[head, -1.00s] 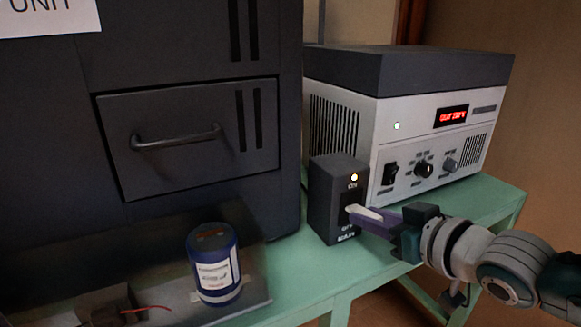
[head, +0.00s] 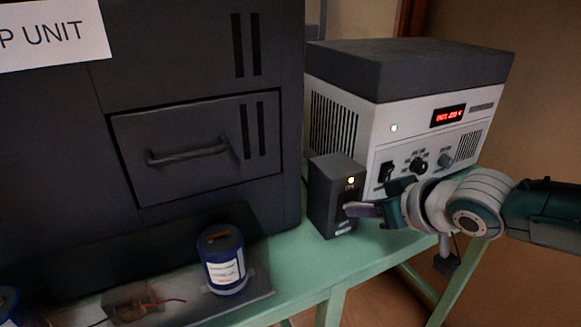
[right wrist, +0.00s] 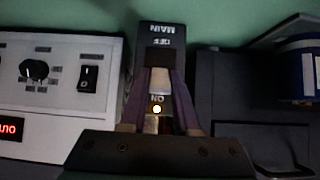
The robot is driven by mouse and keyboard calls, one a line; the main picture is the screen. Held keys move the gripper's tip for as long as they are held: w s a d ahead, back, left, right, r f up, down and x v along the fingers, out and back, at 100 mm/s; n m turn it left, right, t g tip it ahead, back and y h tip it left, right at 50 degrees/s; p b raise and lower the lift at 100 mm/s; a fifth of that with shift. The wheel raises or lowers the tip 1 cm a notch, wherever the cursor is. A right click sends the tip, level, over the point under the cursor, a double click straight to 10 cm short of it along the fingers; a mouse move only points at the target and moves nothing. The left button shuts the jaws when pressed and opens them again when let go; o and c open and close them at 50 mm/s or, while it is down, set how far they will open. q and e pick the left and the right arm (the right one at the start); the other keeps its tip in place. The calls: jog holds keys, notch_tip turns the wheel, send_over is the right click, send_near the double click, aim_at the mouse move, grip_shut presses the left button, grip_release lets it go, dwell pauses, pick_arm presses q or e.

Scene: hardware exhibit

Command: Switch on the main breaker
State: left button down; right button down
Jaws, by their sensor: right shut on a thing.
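The main breaker (head: 325,200) is a small dark upright box on the green bench. In the right wrist view, seen upside down, the breaker (right wrist: 160,32) shows MAIN and OFF at the top and ON beside the lit lamp (right wrist: 157,109). My right gripper (head: 352,209) is at the breaker's front. Its purple fingers close around the pale lever (right wrist: 158,80), near the ON mark. In the head view the fingers mostly hide the lever. My left gripper is not in view.
A white power unit (head: 393,128) with a red display stands behind the breaker. A large dark cabinet (head: 205,100) with a handled drawer is to the left. A blue can (head: 222,260) stands on a tray (head: 245,298) at the front left. The bench's front edge is close below the breaker.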

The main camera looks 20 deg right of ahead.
jog(key=c, duration=0.6)
grip_release()
jog(key=shift+c, duration=0.2)
jog(key=p+v, duration=0.4)
jog(key=v, duration=0.5)
jog(key=shift+s+r+p, duration=0.3)
jog(key=shift+p, duration=0.05)
